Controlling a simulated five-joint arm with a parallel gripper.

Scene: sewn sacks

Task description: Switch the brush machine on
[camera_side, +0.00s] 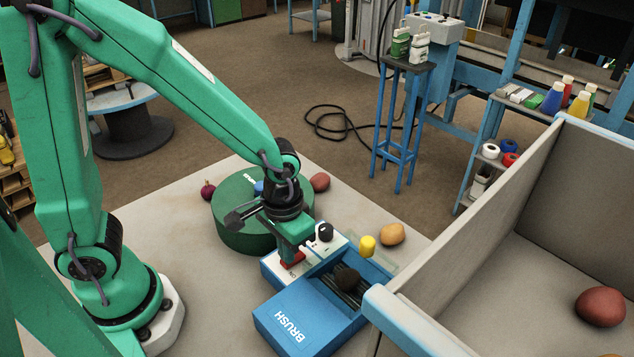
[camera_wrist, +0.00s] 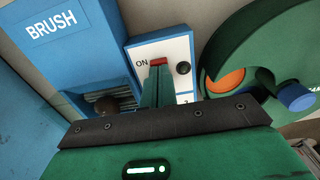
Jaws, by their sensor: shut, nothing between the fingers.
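The brush machine (camera_side: 310,317) is a blue box with BRUSH on its front. It also shows at the upper left of the wrist view (camera_wrist: 60,50). Its white panel (camera_wrist: 182,48) carries a red switch (camera_wrist: 158,61) beside the word ON and a black knob (camera_wrist: 183,68). My gripper (camera_side: 291,256) is shut and empty, pointing down with its tips at the red switch. In the wrist view the green fingers (camera_wrist: 159,80) cover the switch's near side. I cannot tell whether they touch it or how the switch is set.
A round green machine (camera_side: 237,220) stands close behind my gripper. A grey, blue-rimmed bin (camera_side: 480,228) borders the right side. The table's left part is mostly clear.

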